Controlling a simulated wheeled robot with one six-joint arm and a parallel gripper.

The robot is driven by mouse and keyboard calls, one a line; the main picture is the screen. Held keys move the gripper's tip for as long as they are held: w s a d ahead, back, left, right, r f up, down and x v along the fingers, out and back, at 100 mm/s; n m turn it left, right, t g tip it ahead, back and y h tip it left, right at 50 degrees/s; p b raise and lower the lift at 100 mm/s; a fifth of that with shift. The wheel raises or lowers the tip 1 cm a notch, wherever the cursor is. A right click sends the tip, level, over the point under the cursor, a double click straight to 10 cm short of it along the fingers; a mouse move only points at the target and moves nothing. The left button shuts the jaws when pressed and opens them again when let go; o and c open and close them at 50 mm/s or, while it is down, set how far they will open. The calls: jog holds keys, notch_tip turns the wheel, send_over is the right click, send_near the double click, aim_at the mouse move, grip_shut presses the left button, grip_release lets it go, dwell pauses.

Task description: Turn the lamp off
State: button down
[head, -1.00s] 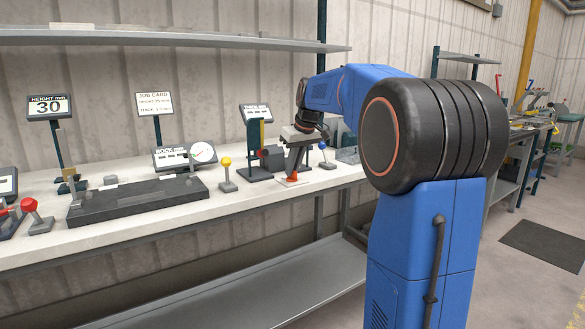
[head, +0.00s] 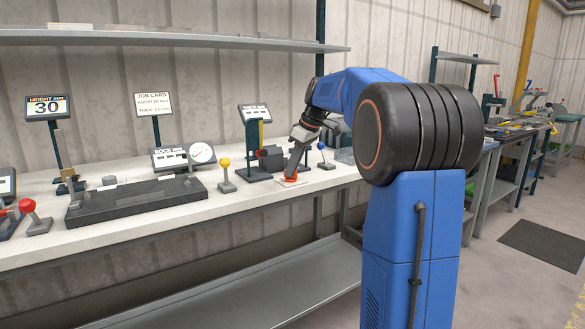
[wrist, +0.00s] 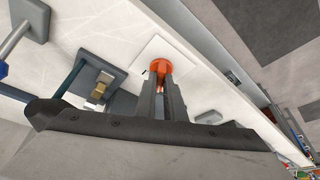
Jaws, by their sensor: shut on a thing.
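An orange-red knob (head: 291,179) sits on a white square plate (head: 281,183) near the front edge of the white bench. My gripper (head: 293,171) comes down on the knob from above, tilted. In the wrist view my gripper (wrist: 159,76) has its two fingers close together on the orange-red knob (wrist: 160,65), with the white plate (wrist: 150,48) under it. The fingers hide part of the knob. I cannot pick out a lamp for certain, nor tell whether one is lit.
A dark stand with a display (head: 255,112) is just behind the knob. A yellow-ball lever (head: 224,163) stands left of it, a blue-ball lever (head: 321,147) right and behind. A shelf (head: 150,40) hangs above.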

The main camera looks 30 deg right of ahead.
jog(key=c, duration=1.8)
grip_release()
jog(key=shift+c, duration=0.2)
jog(key=v, duration=1.7)
jog(key=shift+r, duration=0.2)
